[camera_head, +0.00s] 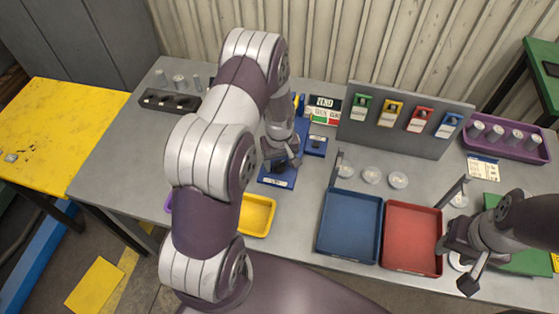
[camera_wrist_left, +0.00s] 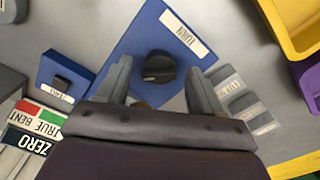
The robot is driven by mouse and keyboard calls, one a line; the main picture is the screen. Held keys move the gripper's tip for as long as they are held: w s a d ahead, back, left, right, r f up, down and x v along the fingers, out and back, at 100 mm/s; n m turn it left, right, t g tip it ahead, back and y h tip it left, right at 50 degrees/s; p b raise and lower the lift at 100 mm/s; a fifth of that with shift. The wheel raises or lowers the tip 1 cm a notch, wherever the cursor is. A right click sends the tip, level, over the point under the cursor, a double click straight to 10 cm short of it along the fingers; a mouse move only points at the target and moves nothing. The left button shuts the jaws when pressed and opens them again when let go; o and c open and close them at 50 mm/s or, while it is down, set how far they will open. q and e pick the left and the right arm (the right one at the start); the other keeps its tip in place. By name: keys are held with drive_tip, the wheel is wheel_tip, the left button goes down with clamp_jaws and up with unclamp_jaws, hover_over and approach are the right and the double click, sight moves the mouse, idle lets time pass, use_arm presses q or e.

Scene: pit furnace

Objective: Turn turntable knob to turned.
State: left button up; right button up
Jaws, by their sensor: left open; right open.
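The black turntable knob (camera_wrist_left: 158,67) stands on a blue base plate (camera_wrist_left: 150,30) with a white label. My left gripper (camera_wrist_left: 159,72) is open in the left wrist view, with one finger on each side of the knob and a gap showing on both sides. In the head view my left gripper (camera_head: 281,162) is over the blue plate (camera_head: 276,181), and the knob is hidden there. My right gripper (camera_head: 455,266) is open and empty, beside the red tray at the right.
A small blue box (camera_head: 316,145) with a black switch and a sign (camera_head: 324,108) stand beside the plate. A blue tray (camera_head: 349,250), a red tray (camera_head: 412,265) and a yellow tray (camera_head: 258,228) lie nearer. A grey panel (camera_head: 404,144) stands behind.

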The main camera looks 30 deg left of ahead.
use_arm(q)
drive_tip(key=shift+s+d+f, duration=0.1)
drive_tip(key=shift+s+f, duration=0.05)
drive_tip(key=shift+f, duration=0.5)
drive_tip(key=c, duration=1)
drive_tip(key=shift+c, duration=0.2)
drive_tip(key=shift+m, duration=0.3)
drive_tip(key=m, duration=0.4)
drive_tip(key=shift+m+b, duration=0.3)
drive_tip(key=shift+m, duration=0.1)
drive_tip(key=m, duration=0.4)
drive_tip(key=shift+a+r+m, duration=0.1)
drive_tip(key=shift+a+m, duration=0.15)
drive_tip(key=shift+m, duration=0.35)
